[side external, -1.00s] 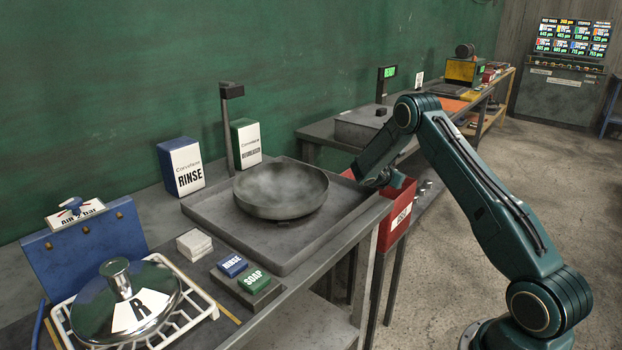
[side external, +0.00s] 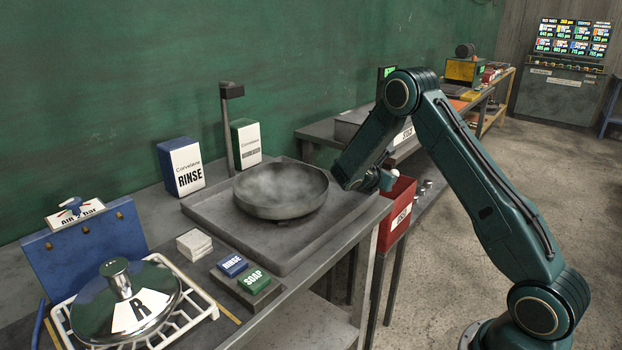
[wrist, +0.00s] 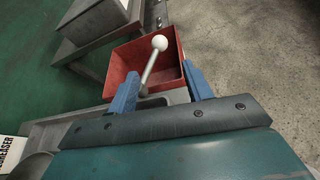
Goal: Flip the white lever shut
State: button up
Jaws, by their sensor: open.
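The white lever has a round white knob (wrist: 160,43) on a pale metal rod. In the wrist view the rod rises between my two blue fingers, and the knob sits past their tips. My gripper (wrist: 160,70) is open, with a gap visible on both sides of the rod. In the side view my gripper (side external: 372,184) is low at the right end of the bench, beside the sink tray. A small white knob (side external: 395,172) shows just right of it. The lever's base is hidden behind my gripper.
A red bin (side external: 402,232) hangs by the bench end, behind the lever in the wrist view. A grey pan (side external: 281,190) sits on the tray (side external: 215,215) left of my gripper. A second bench (side external: 318,132) stands behind. Open floor lies to the right.

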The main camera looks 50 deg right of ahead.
jog(key=shift+c, duration=0.2)
jog(key=shift+r, duration=0.25)
jog(key=c, duration=0.7)
notch_tip(320, 180, up, 13)
jog(key=shift+f, duration=0.1)
grip_shut()
jog(key=w+d+f+m+t+y, duration=0.15)
jog(key=w+d+m+y, duration=0.25)
jog(key=m, duration=0.4)
jog(key=w+d+f+m+g+y, duration=0.1)
jog(key=w+d+f+m+y, duration=0.3)
jog(key=m, duration=0.5)
jog(key=shift+s+d+r+m+y, duration=1.4)
jog(key=shift+s+d+r+m, duration=1)
jog(key=shift+d+m, duration=1.45)
jog(key=shift+m+t, duration=0.35)
jog(key=shift+m, duration=0.1)
jog(key=shift+w+a+f, duration=0.1)
jog(key=shift+a+f, duration=0.1)
jog(key=shift+f, duration=0.6)
jog(key=shift+w+a+f, duration=0.1)
jog(key=shift+a+f, duration=0.05)
jog(key=shift+f, duration=0.6)
jog(key=shift+w+a+f, duration=0.1)
jog(key=shift+a+f, duration=0.1)
jog(key=shift+f, duration=0.6)
